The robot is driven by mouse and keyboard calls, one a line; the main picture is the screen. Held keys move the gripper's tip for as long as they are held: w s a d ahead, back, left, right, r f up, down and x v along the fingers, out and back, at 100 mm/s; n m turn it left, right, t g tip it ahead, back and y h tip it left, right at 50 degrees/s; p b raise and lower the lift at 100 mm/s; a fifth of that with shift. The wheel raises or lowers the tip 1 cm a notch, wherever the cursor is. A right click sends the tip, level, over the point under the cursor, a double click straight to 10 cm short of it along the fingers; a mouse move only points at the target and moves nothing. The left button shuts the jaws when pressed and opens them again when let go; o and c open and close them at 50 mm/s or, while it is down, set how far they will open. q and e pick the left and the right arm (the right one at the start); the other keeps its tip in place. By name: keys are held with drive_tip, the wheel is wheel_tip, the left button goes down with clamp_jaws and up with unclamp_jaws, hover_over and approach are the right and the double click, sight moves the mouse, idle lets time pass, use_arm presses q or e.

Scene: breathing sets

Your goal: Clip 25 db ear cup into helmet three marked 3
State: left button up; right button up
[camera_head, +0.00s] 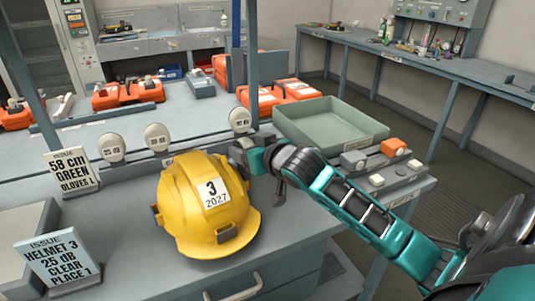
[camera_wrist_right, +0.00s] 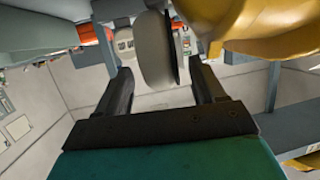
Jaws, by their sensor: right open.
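The yellow helmet (camera_head: 185,205), labelled 3 and 2027, sits on the grey bench. My right gripper (camera_head: 255,157) is beside the helmet's right side, with its fingertips partly hidden. In the right wrist view, the right gripper (camera_wrist_right: 163,78) is open. A pale ear cup (camera_wrist_right: 152,48) with a dark edge shows between its fingers, close beside the yellow helmet (camera_wrist_right: 270,28). I cannot tell whether it is attached to the helmet. Pale round ear cups on the bench (camera_head: 112,147), (camera_head: 157,137) and (camera_head: 240,119) have labels too small to read. My left gripper is out of view.
A card reads helmet 3, 25 dB, clear, place 1 (camera_head: 58,262). Another card reads 58 cm, green, gloves L (camera_head: 72,172). A green-grey tray (camera_head: 325,130) stands behind my right arm. Orange cases (camera_head: 290,90) stand farther back.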

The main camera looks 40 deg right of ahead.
drive_tip(key=v, duration=0.9)
drive_tip(key=shift+s, duration=0.2)
drive_tip(key=shift+a, duration=0.1)
drive_tip(key=s+a+f+g, duration=0.1)
drive_tip(key=s+f, duration=0.1)
drive_tip(key=f, duration=0.1)
drive_tip(key=s+a+f+g, duration=0.2)
drive_tip(key=f, duration=0.2)
drive_tip(key=s+a+f+g, duration=0.1)
drive_tip(key=s+f, duration=0.2)
drive_tip(key=f, duration=0.1)
drive_tip(key=shift+s+a+n+g, duration=0.1)
drive_tip(key=shift+a+n+g, duration=0.2)
drive_tip(key=shift+a+n, duration=0.1)
drive_tip(key=s+a+f+n+g+y, duration=0.1)
drive_tip(key=s+a+f+g, duration=0.25)
drive_tip(key=s, duration=0.35)
drive_tip(key=s+a+f+n+g, duration=0.1)
drive_tip(key=s+a+f+g, duration=0.2)
drive_tip(key=s+a+f, duration=0.25)
drive_tip(key=w+a+f+n+t+y, duration=0.1)
drive_tip(key=w+a+f+t+y, duration=0.1)
drive_tip(key=w+f+t, duration=0.4)
drive_tip(key=shift+w+f+t, duration=0.2)
drive_tip(key=shift+f+t, duration=0.55)
drive_tip(key=shift+f, duration=0.15)
drive_tip(key=shift+a, duration=0.15)
